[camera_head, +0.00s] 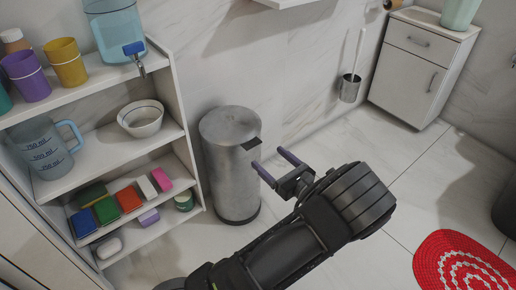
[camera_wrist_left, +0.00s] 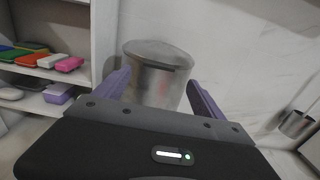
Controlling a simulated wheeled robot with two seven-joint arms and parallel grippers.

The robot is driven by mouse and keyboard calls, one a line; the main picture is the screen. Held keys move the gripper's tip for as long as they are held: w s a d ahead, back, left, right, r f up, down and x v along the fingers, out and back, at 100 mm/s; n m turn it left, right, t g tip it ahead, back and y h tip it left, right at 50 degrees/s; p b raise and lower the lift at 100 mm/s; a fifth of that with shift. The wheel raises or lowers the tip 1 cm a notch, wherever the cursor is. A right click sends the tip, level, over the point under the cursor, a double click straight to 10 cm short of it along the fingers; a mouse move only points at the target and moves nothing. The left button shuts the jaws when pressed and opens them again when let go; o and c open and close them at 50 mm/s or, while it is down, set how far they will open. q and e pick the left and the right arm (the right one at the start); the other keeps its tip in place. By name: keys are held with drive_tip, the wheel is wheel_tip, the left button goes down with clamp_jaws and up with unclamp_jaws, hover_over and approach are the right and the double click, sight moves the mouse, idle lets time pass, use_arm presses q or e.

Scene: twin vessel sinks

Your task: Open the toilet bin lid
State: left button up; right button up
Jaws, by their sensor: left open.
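The toilet bin (camera_head: 232,172) is a tall grey metal cylinder standing on the tiled floor against the marble wall. Its round lid (camera_head: 229,127) looks shut, with a small dark tab (camera_head: 251,143) at the rim on the right. My left gripper (camera_head: 272,162) is open and empty, just right of the bin, its purple fingers pointing towards it near lid height. In the left wrist view the bin (camera_wrist_left: 157,85) and its lid (camera_wrist_left: 158,54) show ahead between the two fingers, apart from them. My right gripper is not in view.
A white shelf unit (camera_head: 177,110) with cups, a jug, a bowl and coloured sponges stands close left of the bin. A toilet brush holder (camera_head: 349,88) hangs on the wall, near a white cabinet (camera_head: 415,65). A red rug (camera_head: 465,262) lies at lower right. Floor between is clear.

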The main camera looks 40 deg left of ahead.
use_arm(q)
drive_tip(key=b+x, duration=0.2)
drive_tip(key=x, duration=0.5)
drive_tip(key=shift+a, duration=0.25)
drive_tip(key=shift+c, duration=0.3)
clamp_jaws()
idle(0.4)
